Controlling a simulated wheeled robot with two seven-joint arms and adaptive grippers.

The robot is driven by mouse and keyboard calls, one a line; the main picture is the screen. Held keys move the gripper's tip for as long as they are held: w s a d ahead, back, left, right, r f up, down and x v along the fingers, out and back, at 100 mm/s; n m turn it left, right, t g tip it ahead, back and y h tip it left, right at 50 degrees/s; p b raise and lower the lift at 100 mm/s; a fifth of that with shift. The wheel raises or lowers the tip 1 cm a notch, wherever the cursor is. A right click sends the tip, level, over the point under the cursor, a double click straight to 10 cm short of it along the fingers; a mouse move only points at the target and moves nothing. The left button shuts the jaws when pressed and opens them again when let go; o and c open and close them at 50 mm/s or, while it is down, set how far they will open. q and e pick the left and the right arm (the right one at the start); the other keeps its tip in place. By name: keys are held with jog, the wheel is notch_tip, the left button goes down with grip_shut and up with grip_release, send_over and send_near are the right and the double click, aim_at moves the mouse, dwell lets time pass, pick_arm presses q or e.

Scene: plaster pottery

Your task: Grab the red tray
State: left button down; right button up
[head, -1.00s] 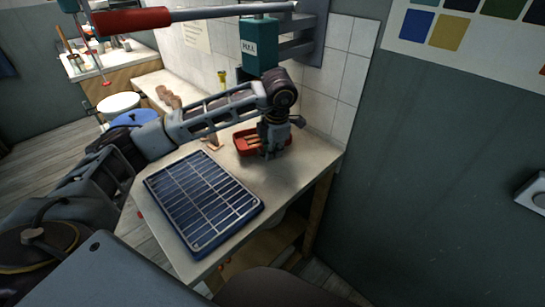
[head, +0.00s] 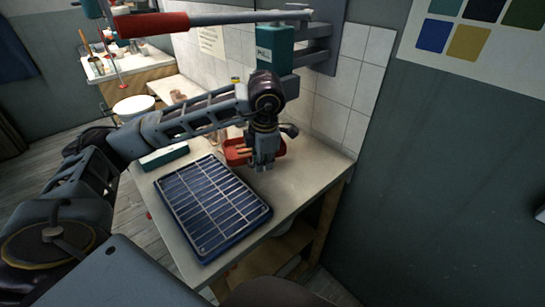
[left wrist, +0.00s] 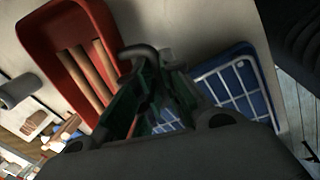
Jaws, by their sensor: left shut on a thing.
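The red tray (head: 232,158) is at the far right part of the worktop in the head view, below my left gripper. It holds several brown wooden sticks. In the left wrist view the red tray (left wrist: 38,42) fills the upper left, with the sticks lying along it. My left gripper (head: 262,167) points down at the tray's near side and is shut on its rim; my fingers (left wrist: 150,85) hide the contact. I cannot tell whether the tray is clear of the worktop. My right gripper is not in view.
A blue rack with a metal grid (head: 212,207) lies on the worktop (head: 310,165) in front of the tray. A dark green box (head: 164,157) is at the left edge. A press with a long red handle (head: 151,24) stands above, against the tiled wall (head: 345,85).

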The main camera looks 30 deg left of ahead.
pick_arm(q)
jog(key=s, duration=0.2)
jog(key=s+a, duration=0.2)
jog(key=s, duration=0.1)
jog(key=shift+s+b, duration=0.3)
jog(key=shift+s+a+b, duration=0.1)
jog(key=shift+s+a, duration=0.15)
jog(key=shift+s, duration=0.4)
jog(key=shift+s+a+b, duration=0.1)
jog(key=shift+s+a, duration=0.1)
jog(key=shift+s, duration=0.5)
jog(key=shift+s+a+b, duration=0.1)
jog(key=shift+s+a, duration=0.15)
jog(key=shift+s, duration=0.4)
jog(key=shift+s+a, duration=0.15)
jog(key=shift+s, duration=0.5)
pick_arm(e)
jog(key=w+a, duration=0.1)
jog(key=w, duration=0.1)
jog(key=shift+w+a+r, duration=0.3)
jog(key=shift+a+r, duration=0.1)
pick_arm(q)
jog(key=shift+s+r, duration=0.1)
jog(key=shift+r, duration=0.05)
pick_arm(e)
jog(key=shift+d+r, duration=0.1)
